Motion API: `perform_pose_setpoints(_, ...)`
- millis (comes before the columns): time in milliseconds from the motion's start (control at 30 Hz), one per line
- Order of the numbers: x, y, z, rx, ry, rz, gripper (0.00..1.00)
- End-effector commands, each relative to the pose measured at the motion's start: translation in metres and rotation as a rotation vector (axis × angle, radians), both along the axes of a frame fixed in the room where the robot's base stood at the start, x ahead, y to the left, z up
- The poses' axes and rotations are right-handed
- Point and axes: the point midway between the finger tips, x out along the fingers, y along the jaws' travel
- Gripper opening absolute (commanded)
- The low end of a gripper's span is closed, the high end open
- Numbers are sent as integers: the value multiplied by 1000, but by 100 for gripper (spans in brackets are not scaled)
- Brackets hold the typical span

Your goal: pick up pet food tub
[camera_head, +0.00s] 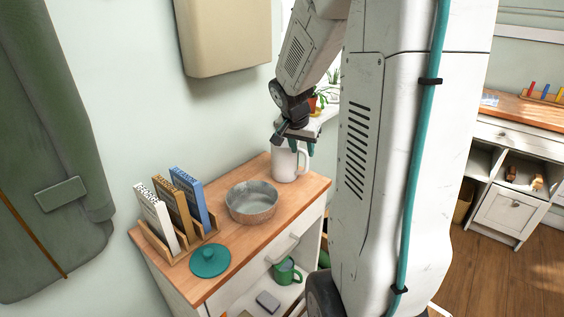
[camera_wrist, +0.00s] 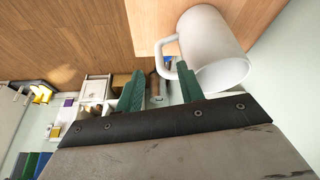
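No object is plainly marked as a pet food tub; a round grey bowl (camera_head: 252,203) on the wooden cabinet top may be it, but I cannot tell. A white mug (camera_head: 285,166) stands upright behind the bowl, near the far end of the top. My gripper (camera_head: 300,147) is above the mug in the head view. Its green fingers are apart, with nothing held between them. In the wrist view, my gripper (camera_wrist: 160,90) shows the mug (camera_wrist: 210,50) beyond the right finger, its handle close to that fingertip. Whether they touch is unclear. The bowl is out of the wrist view.
A green round lid (camera_head: 210,260) and a wooden rack with several books (camera_head: 178,210) occupy the near left of the cabinet top (camera_head: 232,245). A green mug (camera_head: 287,271) sits on a shelf below. A beige wall box (camera_head: 225,38) hangs above.

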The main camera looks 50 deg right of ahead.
Motion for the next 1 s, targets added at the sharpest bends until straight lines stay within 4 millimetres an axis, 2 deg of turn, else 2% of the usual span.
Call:
perform_pose_setpoints(533,5,-30,-63,2,0,-5,38)
perform_pose_setpoints(867,6,-33,-69,0,-1,-4,38)
perform_pose_setpoints(1000,6,-33,-69,0,-1,-4,0)
